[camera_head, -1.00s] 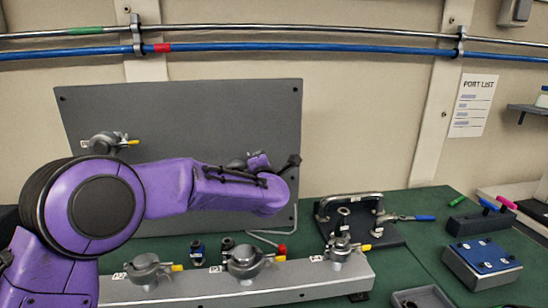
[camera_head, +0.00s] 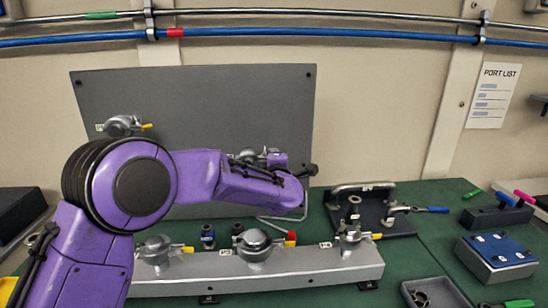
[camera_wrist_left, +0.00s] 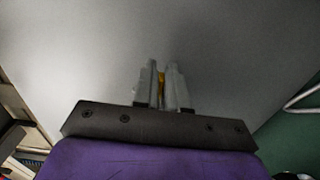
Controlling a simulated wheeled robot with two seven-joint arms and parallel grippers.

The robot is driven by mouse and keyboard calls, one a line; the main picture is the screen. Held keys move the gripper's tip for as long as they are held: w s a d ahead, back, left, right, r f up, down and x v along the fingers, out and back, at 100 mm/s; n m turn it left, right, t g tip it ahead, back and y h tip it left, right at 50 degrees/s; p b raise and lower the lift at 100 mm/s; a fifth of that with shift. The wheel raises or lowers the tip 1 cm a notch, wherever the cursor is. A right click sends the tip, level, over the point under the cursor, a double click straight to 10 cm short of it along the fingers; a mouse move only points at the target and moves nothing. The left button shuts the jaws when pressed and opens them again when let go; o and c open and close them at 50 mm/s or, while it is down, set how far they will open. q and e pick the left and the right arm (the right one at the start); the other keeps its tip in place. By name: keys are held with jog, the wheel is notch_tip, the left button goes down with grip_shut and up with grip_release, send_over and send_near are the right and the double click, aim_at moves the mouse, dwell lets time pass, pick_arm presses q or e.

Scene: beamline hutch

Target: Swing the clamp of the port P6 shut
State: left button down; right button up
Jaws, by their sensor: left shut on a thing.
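My left arm reaches across the grey upright panel (camera_head: 200,95) in the head view. Its wrist is in front of the panel's right-hand port (camera_head: 248,156), which is partly hidden by the arm. In the left wrist view the fingers of my left gripper (camera_wrist_left: 162,88) are close together on a thin yellow piece (camera_wrist_left: 162,78), which looks like a clamp handle, with the grey panel behind. The fingertips are hidden in the head view. The port labels are too small to read, so I cannot tell which is P6. My right gripper is not in view.
Another port (camera_head: 122,125) with a yellow handle is at the panel's left. A grey rail (camera_head: 310,267) with three clamped ports stands in front. A black plate with a metal handle (camera_head: 362,188), a blue-topped box (camera_head: 497,250) and a grey tray (camera_head: 425,289) are to the right.

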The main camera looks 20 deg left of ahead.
pick_arm(q)
jog(key=shift+f, duration=0.1)
jog(key=c, duration=1.3)
grip_release()
jog(key=shift+a, duration=0.1)
jog(key=shift+o, duration=0.2)
jog(key=shift+s+f, duration=0.1)
jog(key=shift+s, duration=0.2)
jog(key=b+v, duration=0.3)
jog(key=v, duration=0.7)
